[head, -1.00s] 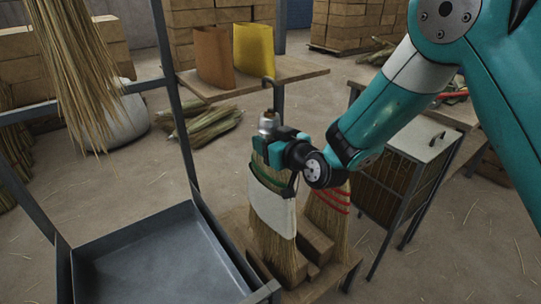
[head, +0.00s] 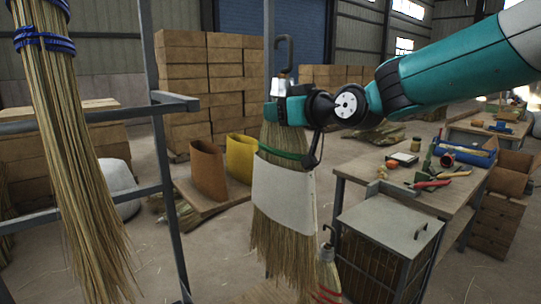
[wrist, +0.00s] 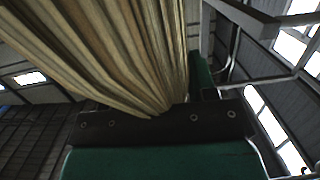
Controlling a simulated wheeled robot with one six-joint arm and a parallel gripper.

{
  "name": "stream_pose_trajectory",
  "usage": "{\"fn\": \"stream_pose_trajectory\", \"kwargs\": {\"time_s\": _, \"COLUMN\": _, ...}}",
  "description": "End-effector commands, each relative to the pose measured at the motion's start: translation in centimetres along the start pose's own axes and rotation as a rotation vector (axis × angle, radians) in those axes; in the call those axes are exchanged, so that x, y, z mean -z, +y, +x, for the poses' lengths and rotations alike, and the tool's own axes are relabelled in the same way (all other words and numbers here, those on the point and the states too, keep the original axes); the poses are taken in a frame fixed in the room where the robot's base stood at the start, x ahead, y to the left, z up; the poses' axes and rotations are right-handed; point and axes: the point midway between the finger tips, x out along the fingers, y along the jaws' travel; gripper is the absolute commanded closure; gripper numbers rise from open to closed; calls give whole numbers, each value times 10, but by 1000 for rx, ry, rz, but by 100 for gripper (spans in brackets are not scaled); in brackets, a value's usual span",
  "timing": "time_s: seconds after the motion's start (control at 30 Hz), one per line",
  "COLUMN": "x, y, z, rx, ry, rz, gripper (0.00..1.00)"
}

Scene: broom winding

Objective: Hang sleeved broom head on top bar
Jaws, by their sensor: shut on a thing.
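The sleeved broom head (head: 283,195) hangs upright, bristles down, with a white sleeve and a green band around it. A metal ferrule and a dark open hook (head: 284,52) top it. My gripper (head: 286,110) is shut on its neck, just under the ferrule. In the wrist view, the broom's straw (wrist: 110,45) rises beside the dark and green jaw (wrist: 160,130). The grey metal rack (head: 165,170) stands to the left, apart from the broom. I cannot tell whether its top bar is in view. A blue-bound broom (head: 65,160) hangs at the far left, its upper end cut off.
A red-stitched broom (head: 328,277) stands below right of the held one. A cabinet (head: 385,240) and a tool-covered workbench (head: 420,180) are at right. Brown (head: 208,172) and yellow (head: 240,157) sleeves stand on a low board behind. Free space lies between broom and rack.

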Motion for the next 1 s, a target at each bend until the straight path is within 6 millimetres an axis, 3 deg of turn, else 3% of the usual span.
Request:
{"fn": "stream_pose_trajectory", "kwargs": {"time_s": 0.03, "x": 38, "y": 3, "z": -12, "rx": 0, "ry": 11, "rz": -5, "gripper": 90}}
{"fn": "stream_pose_trajectory", "kwargs": {"time_s": 0.1, "x": 70, "y": 7, "z": -27, "rx": 0, "ry": 11, "rz": -5, "gripper": 90}}
{"fn": "stream_pose_trajectory", "kwargs": {"time_s": 0.3, "x": 161, "y": 12, "z": -76, "rx": -2, "ry": 11, "rz": -6, "gripper": 90}}
{"fn": "stream_pose_trajectory", "kwargs": {"time_s": 0.5, "x": 236, "y": 10, "z": -128, "rx": -16, "ry": 8, "rz": -3, "gripper": 90}}
{"fn": "stream_pose_trajectory", "kwargs": {"time_s": 0.7, "x": 277, "y": 6, "z": -163, "rx": -33, "ry": 5, "rz": 2, "gripper": 90}}
{"fn": "stream_pose_trajectory", "kwargs": {"time_s": 0.83, "x": 287, "y": 4, "z": -173, "rx": -40, "ry": 3, "rz": 5, "gripper": 90}}
{"fn": "stream_pose_trajectory", "kwargs": {"time_s": 1.0, "x": 290, "y": 3, "z": -172, "rx": -40, "ry": 1, "rz": 7, "gripper": 90}}
